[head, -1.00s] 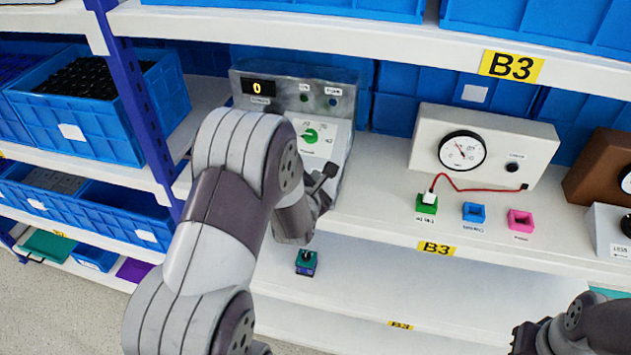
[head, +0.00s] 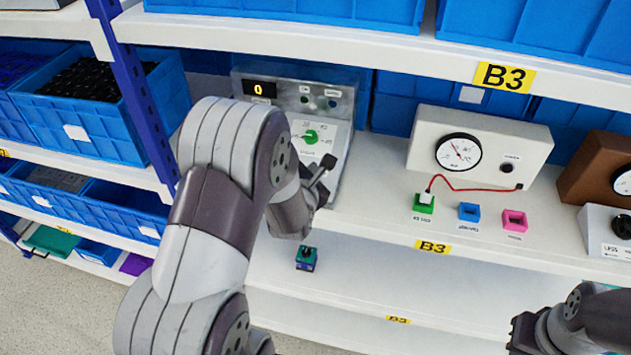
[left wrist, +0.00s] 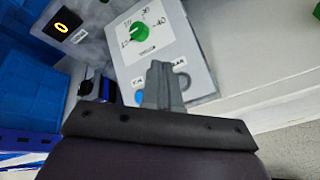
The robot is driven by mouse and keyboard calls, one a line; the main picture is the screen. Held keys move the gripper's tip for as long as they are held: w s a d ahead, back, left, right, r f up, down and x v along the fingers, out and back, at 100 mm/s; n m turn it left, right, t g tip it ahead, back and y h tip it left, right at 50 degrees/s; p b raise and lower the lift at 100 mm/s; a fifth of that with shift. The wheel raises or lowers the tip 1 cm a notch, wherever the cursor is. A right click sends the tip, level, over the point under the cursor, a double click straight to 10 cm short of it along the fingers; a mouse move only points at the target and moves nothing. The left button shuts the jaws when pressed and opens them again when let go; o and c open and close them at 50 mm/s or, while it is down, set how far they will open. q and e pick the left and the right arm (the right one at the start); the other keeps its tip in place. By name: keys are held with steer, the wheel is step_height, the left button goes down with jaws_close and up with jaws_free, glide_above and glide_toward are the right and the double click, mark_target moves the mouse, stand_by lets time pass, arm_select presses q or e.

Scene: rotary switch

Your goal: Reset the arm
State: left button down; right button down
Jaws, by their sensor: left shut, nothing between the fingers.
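The grey switch box (head: 345,108) stands on the shelf behind my left arm. Its white sloped panel carries a green rotary knob (head: 311,137) with a number scale. A small display (head: 260,89) reads 0. In the left wrist view the green knob (left wrist: 140,31) and the display (left wrist: 63,27), also reading 0, show clear of my fingers. My left gripper (head: 327,163) is shut and empty, in front of the panel's lower right part. Its closed fingers also show in the left wrist view (left wrist: 162,82), apart from the knob. My right gripper (head: 515,338) is at the lower right; its jaw opening is unclear.
A white gauge box (head: 525,150) stands to the right, with a red cable (head: 465,187) to a green socket (head: 424,204). Blue (head: 469,211) and pink (head: 514,219) sockets sit beside it. A small teal-topped switch (head: 306,259) is on the lower shelf.

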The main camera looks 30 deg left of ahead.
stand_by(0.5)
arm_select(q)
steer(key=s+d+f+m+g+h, duration=0.2)
steer(key=s+f+m+g, duration=0.25)
steer(key=m, duration=0.45)
steer(key=s+d+f+m+g+h, duration=0.1)
steer(key=s+d+f+m+g, duration=0.3)
steer(key=m, duration=0.5)
steer(key=s+d+r+m+g+b, duration=0.1)
steer(key=s+d+m+b, duration=0.1)
steer(key=s+m, duration=0.3)
steer(key=s+d+r+m+g+h+b, duration=0.1)
steer(key=s+d+r+m+g+b, duration=0.1)
steer(key=m, duration=0.6)
steer(key=shift+s+d, duration=0.7)
steer(key=shift+s, duration=0.7)
